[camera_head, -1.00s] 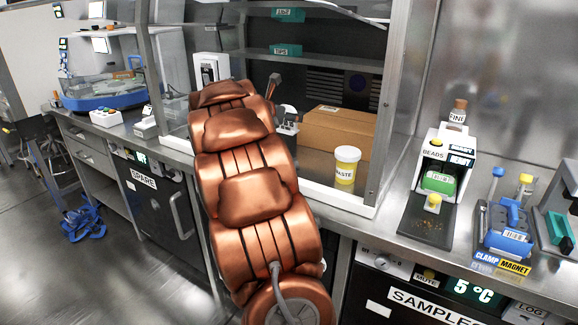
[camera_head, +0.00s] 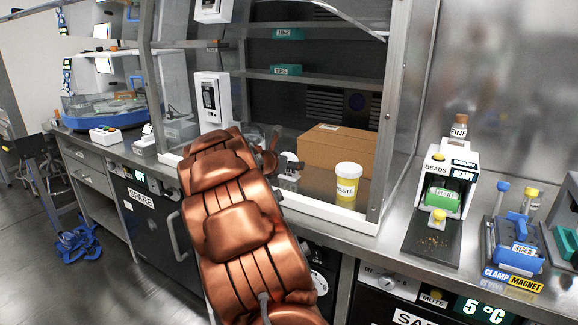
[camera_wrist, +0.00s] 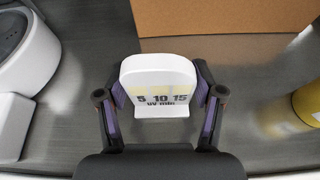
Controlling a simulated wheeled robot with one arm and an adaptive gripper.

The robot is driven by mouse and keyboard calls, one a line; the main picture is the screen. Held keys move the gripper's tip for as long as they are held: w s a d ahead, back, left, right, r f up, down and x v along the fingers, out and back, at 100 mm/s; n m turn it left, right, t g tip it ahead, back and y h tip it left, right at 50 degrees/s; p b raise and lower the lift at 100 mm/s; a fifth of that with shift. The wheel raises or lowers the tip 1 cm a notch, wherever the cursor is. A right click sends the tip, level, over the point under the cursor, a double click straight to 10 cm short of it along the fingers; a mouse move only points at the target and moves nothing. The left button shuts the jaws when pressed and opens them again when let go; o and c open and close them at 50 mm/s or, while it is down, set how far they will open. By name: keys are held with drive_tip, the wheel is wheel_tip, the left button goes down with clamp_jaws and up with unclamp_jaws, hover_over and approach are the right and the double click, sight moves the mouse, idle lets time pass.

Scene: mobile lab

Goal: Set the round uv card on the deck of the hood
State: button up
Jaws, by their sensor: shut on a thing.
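The uv card (camera_wrist: 158,84) is white with a rounded top and reads "5 10 15 uv min" in the wrist view. My gripper (camera_wrist: 160,92) is shut on it, one finger at each side edge. The card is over the grey metal deck of the hood (camera_wrist: 230,80); I cannot tell whether its foot touches the deck. In the head view the deck (camera_head: 318,197) shows in front of the cardboard box, and my copper arm reaches in over the hood's front edge. The arm hides much of the gripper there.
A cardboard box (camera_head: 338,150) stands behind, and a WASTE jar (camera_head: 346,184) stands to the right. A white rounded device (camera_wrist: 22,52) and a smaller white piece (camera_wrist: 14,125) are left of the card. Bare deck lies between card and jar.

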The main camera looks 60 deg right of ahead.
drive_tip(key=shift+f, duration=0.1)
drive_tip(key=o, duration=1)
drive_tip(key=shift+o, duration=0.2)
drive_tip(key=shift+a+r, duration=0.1)
drive_tip(key=shift+r, duration=0.15)
drive_tip(key=p+v, duration=0.1)
drive_tip(key=v, duration=1)
drive_tip(key=shift+s+a+r+p, duration=0.1)
drive_tip(key=shift+a+p, duration=0.25)
drive_tip(key=shift+a, duration=0.05)
